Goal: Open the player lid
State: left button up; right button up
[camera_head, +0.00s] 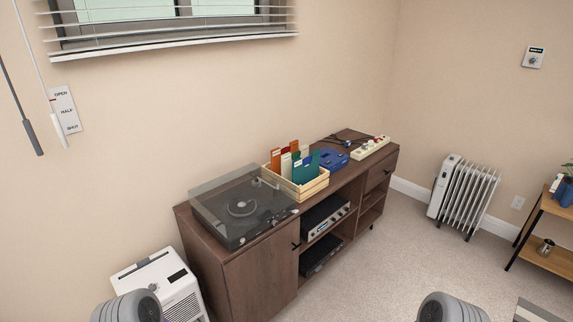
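The record player (241,216) stands on the near left end of the brown sideboard. Its clear, smoky lid (228,190) looks shut, lying over the platter and tonearm. Parts of both my arms show at the bottom edge of the head view, one at the left and one at the right. Neither of my grippers can be seen, and nothing touches the player or its lid.
The sideboard (234,280) stands along the wall. A wooden crate of colored sleeves (319,185) is close to the player's right. A white appliance (158,275) stands left of the sideboard. A radiator (468,195) is farther right. Carpet (385,255) in front is clear.

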aim_at(266, 217)
jog(key=z, duration=0.75)
jog(key=k, duration=0.2)
jog(key=u, duration=1.75)
jog(key=i, duration=1.05)
jog(key=z, duration=0.25)
